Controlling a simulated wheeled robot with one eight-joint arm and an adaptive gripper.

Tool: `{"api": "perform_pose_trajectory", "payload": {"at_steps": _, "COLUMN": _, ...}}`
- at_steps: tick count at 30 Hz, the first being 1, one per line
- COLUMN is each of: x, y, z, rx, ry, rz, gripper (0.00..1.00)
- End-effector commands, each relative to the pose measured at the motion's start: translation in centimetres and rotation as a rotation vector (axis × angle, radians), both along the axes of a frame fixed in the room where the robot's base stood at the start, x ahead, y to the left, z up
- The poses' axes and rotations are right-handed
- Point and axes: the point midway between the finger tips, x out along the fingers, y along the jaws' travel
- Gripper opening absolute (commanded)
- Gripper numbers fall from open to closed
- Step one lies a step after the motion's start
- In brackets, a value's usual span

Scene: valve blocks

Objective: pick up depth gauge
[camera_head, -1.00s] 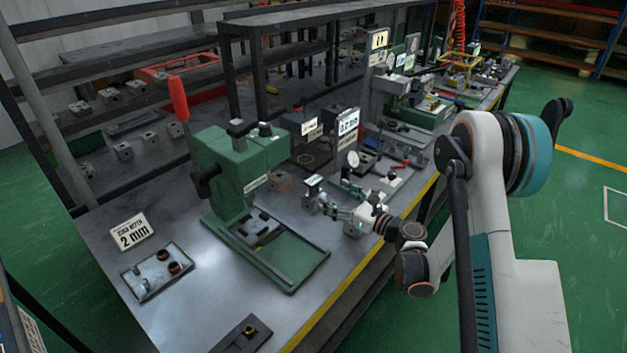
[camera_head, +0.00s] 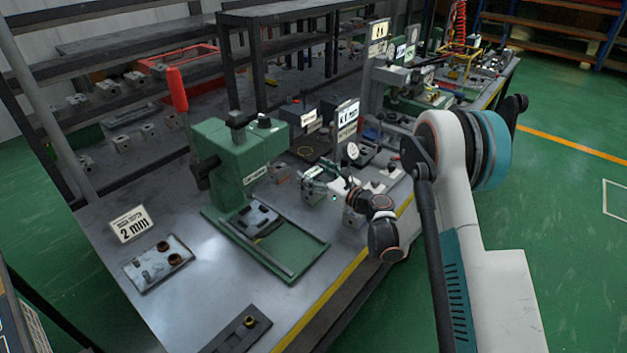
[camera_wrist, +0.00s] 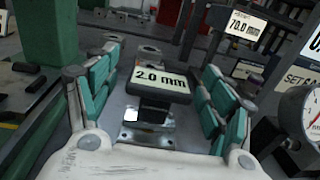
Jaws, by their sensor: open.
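The depth gauge (camera_wrist: 160,82), with a white display reading "2.0 mm" on a dark body, shows in the middle of the wrist view. Its body stands over a shiny metal piece (camera_wrist: 145,133). My gripper (camera_wrist: 158,62) is open, with a teal-padded finger on the left and on the right of the gauge. A gap shows between each finger and the display. In the head view my gripper (camera_head: 322,182) is low over the bench, right of the green press, and covers most of the gauge there.
The green press (camera_head: 240,160) stands left of my gripper, with its tray in front. A dial gauge (camera_wrist: 311,112) stands close on the right in the wrist view. A "70.0 mm" display (camera_wrist: 245,22) is farther back. The bench's front edge has a yellow stripe (camera_head: 325,298).

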Motion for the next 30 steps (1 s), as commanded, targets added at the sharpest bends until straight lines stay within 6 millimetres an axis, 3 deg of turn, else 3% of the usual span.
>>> {"api": "perform_pose_trajectory", "payload": {"at_steps": 4, "x": 0.0, "y": 0.0, "z": 0.1, "rx": 0.0, "ry": 0.0, "rz": 0.0, "gripper": 0.73}}
{"api": "perform_pose_trajectory", "payload": {"at_steps": 9, "x": 0.0, "y": -0.1, "z": 0.0, "rx": 0.0, "ry": 0.0, "rz": 0.0, "gripper": 0.34}}
{"api": "perform_pose_trajectory", "payload": {"at_steps": 11, "x": 0.0, "y": -0.1, "z": 0.0, "rx": 0.0, "ry": 0.0, "rz": 0.0, "gripper": 0.23}}
{"api": "perform_pose_trajectory", "payload": {"at_steps": 14, "x": 0.0, "y": -0.1, "z": 0.1, "rx": 0.0, "ry": 0.0, "rz": 0.0, "gripper": 0.19}}
{"api": "perform_pose_trajectory", "payload": {"at_steps": 23, "x": 0.0, "y": -0.1, "z": 0.4, "rx": 0.0, "ry": 0.0, "rz": 0.0, "gripper": 0.19}}
{"api": "perform_pose_trajectory", "payload": {"at_steps": 30, "x": 0.0, "y": -0.1, "z": 3.2, "rx": 0.0, "ry": 0.0, "rz": 0.0, "gripper": 0.19}}
